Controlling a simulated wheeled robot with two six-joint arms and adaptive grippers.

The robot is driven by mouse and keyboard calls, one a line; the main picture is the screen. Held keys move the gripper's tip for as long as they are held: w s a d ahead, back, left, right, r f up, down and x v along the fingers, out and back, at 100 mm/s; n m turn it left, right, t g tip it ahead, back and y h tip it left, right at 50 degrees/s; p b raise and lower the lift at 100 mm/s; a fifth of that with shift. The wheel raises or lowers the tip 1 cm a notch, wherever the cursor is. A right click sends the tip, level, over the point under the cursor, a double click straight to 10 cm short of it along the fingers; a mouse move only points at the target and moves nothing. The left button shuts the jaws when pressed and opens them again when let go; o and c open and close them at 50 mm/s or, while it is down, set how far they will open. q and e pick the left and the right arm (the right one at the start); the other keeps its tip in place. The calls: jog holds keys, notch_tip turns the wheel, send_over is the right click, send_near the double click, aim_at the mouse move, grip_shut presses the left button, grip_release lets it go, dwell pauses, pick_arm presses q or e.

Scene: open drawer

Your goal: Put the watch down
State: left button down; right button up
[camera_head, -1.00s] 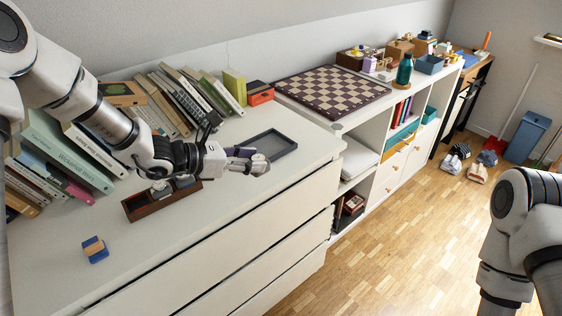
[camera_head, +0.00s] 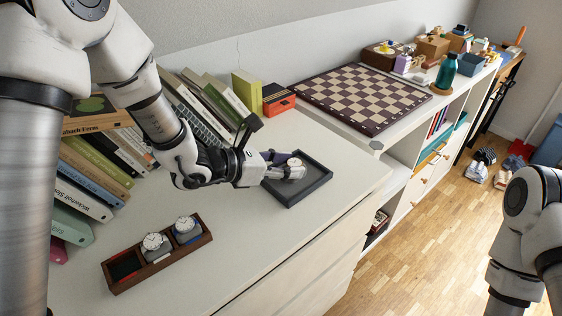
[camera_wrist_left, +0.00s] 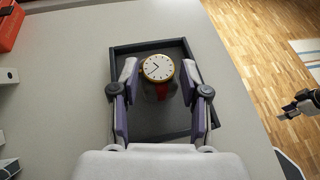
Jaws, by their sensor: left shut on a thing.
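The watch (camera_wrist_left: 158,68) has a white face, a gold rim and a red strap. In the left wrist view it is between the fingers of my left gripper (camera_wrist_left: 160,98), which is shut on it. In the head view my left gripper (camera_head: 288,170) holds the watch (camera_head: 294,163) over the dark shallow tray (camera_head: 318,188). I cannot tell whether the watch touches the tray floor. In the left wrist view a dark part at the right edge looks like my right gripper (camera_wrist_left: 300,104); its jaws are unclear.
Books (camera_head: 100,150) and a red box (camera_head: 278,98) line the back. A chessboard (camera_head: 362,96) lies beyond. The dresser top (camera_head: 270,232) around the tray is mostly clear.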

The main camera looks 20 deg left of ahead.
pick_arm(q)
jog(key=shift+w+a+f, duration=0.15)
jog(key=shift+a+f, duration=0.1)
jog(key=shift+s+d+r, duration=0.25)
jog(key=shift+d, duration=0.05)
jog(key=shift+f, duration=0.15)
jog(key=c, duration=0.6)
grip_release()
jog(key=shift+w+a+f, duration=0.1)
jog(key=shift+w, duration=0.05)
jog(key=shift+o, duration=0.2)
jog(key=shift+r+p, duration=0.35)
jog(key=shift+r, duration=0.05)
jog(key=v, duration=1.2)
jog(key=shift+f+p, duration=0.15)
jog(key=shift+p, duration=0.2)
